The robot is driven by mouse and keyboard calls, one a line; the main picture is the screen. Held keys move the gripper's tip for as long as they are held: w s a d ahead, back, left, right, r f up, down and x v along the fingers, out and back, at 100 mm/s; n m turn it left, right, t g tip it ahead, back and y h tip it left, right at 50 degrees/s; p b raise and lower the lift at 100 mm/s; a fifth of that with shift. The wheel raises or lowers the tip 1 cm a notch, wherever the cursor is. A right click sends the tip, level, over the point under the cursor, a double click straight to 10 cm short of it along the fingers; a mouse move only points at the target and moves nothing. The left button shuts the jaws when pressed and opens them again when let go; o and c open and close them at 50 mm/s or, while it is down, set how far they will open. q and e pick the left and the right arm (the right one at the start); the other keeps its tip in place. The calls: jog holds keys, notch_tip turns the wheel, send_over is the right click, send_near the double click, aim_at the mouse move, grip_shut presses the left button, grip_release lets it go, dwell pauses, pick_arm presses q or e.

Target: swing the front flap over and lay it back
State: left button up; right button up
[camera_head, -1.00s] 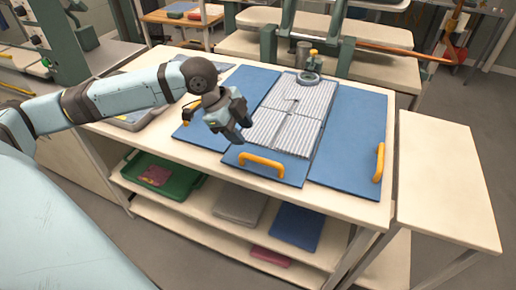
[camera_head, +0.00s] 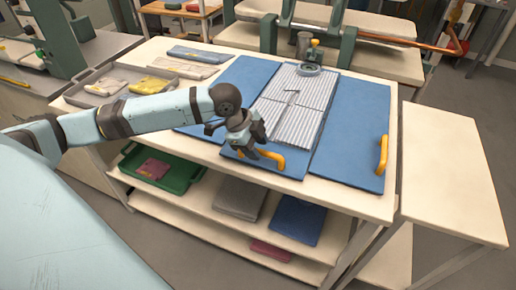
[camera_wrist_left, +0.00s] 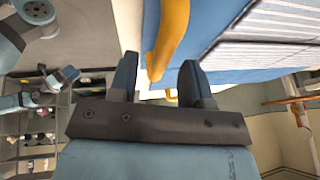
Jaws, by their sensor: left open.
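A blue folding board lies on the pale table, with a grey-and-white striped garment (camera_head: 296,103) folded flat along its middle. The front flap (camera_head: 290,168) lies flat at the near end and has a yellow handle (camera_head: 271,160) at its front edge. My left gripper (camera_head: 255,147) is open at the left end of this handle and hides part of it. In the left wrist view the yellow handle (camera_wrist_left: 170,32) shows just ahead of and between the open fingers (camera_wrist_left: 157,75). I cannot tell whether they touch it.
The right panel (camera_head: 352,125) is flat, with its own yellow handle (camera_head: 382,155). A round weight (camera_head: 309,69) sits at the garment's far end. A grey tray (camera_head: 85,97) with folded cloths is at left. A bare side table (camera_head: 450,170) stands at right.

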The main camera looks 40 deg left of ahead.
pick_arm(q)
jog(key=shift+w+d+f, duration=0.1)
jog(key=shift+d+f, duration=0.05)
jog(key=shift+f, duration=0.35)
jog(key=shift+r, duration=0.1)
grip_shut()
